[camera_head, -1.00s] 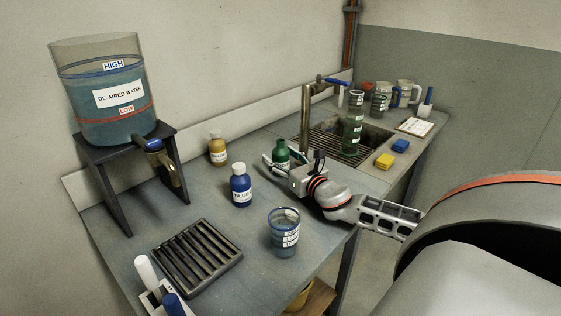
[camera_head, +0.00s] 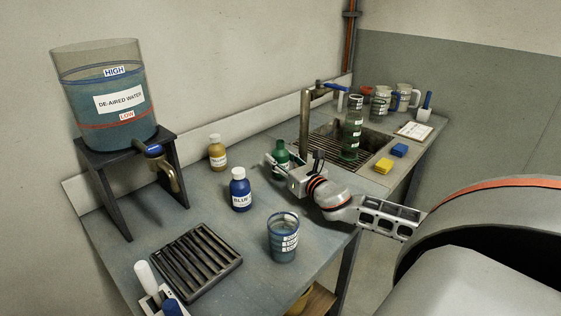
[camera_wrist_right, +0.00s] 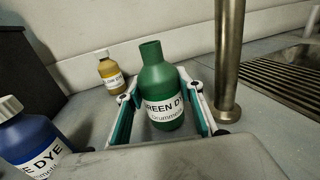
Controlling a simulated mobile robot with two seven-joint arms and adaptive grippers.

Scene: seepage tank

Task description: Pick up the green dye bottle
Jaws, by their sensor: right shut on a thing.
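The green dye bottle (camera_head: 281,149) is upright on the bench near the sink tap, with its lower part hidden by my right gripper (camera_head: 279,164) in the head view. In the right wrist view the green bottle (camera_wrist_right: 163,85) is open-topped, with a white label. The right gripper's fingers (camera_wrist_right: 161,104) lie on both sides of it, and the gripper is shut on it. My left gripper is not in view.
The blue dye bottle (camera_head: 239,189) and the yellow dye bottle (camera_head: 217,152) stand left of the green one. The tap column (camera_head: 305,122) is close on its right. A beaker (camera_head: 283,238) stands in front, and a slatted tray (camera_head: 196,262) lies front left.

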